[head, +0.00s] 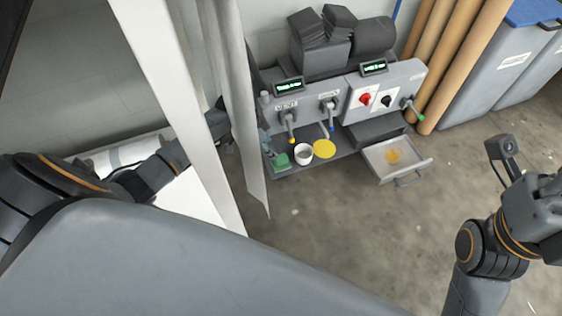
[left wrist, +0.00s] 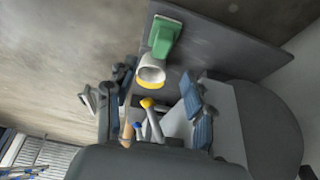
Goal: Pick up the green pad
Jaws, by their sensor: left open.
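The green pad (head: 281,161) lies at the left end of the dark shelf of the press, left of a white cup (head: 303,154). In the left wrist view the green pad (left wrist: 165,38) shows as a block with a paler rim, beyond the cup (left wrist: 152,70). My left gripper (left wrist: 162,92) is open, its blue-grey fingers apart, with nothing held between them. The pad lies beyond its fingertips. In the head view a pale hanging strip partly hides my left arm; bluish fingers (head: 265,139) show near the pad. My right wrist is at the right edge; its fingers are not clear.
A yellow disc (head: 324,149) lies right of the cup. Levers with coloured tips (head: 291,139) hang above the shelf. An open drawer (head: 398,158) juts out at right. The pale strip (head: 245,110) hangs left of the press. The floor in front is clear.

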